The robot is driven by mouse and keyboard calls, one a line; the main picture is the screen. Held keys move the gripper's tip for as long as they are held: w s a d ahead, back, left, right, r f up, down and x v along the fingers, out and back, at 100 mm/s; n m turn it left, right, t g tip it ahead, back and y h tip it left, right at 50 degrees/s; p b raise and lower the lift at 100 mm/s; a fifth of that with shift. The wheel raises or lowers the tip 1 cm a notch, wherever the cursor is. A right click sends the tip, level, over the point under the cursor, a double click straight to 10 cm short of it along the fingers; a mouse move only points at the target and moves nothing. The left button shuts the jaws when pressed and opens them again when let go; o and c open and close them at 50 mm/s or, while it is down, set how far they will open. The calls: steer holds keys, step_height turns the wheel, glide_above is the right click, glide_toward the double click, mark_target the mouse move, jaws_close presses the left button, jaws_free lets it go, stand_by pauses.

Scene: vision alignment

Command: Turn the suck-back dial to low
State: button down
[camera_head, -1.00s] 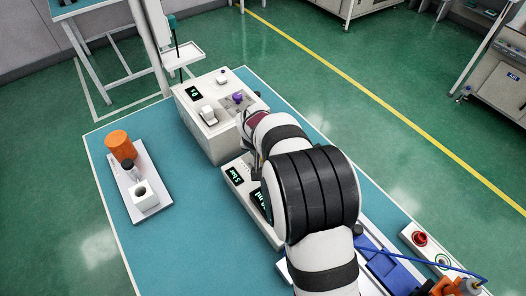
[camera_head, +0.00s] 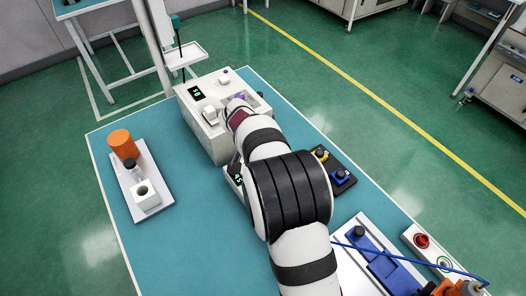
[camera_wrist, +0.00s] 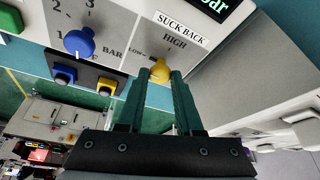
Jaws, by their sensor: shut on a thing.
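The suck-back dial (camera_wrist: 160,70) is a yellow knob on a light panel, below the printed words SUCK BACK and HIGH, with LOW printed to its left. My gripper (camera_wrist: 162,78) has its two green fingers closed on either side of this dial. The fingers cover part of the knob, and I cannot tell exactly where its pointer stands. In the head view my arm hides the dial and the fingers. The dispenser (camera_head: 237,180) with its display is mostly covered by my arm there.
A blue dial (camera_wrist: 79,42) marked BAR sits left on the same panel. A dark box with blue (camera_head: 342,177) and yellow buttons lies right of my arm. A white machine (camera_head: 205,132) stands at the back, and a tray (camera_head: 141,185) with an orange cylinder at left.

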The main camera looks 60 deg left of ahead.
steer(key=c, duration=0.6)
jaws_free()
steer(key=v, duration=1.5)
steer(key=shift+s+r, duration=0.1)
steer(key=shift+r, duration=0.3)
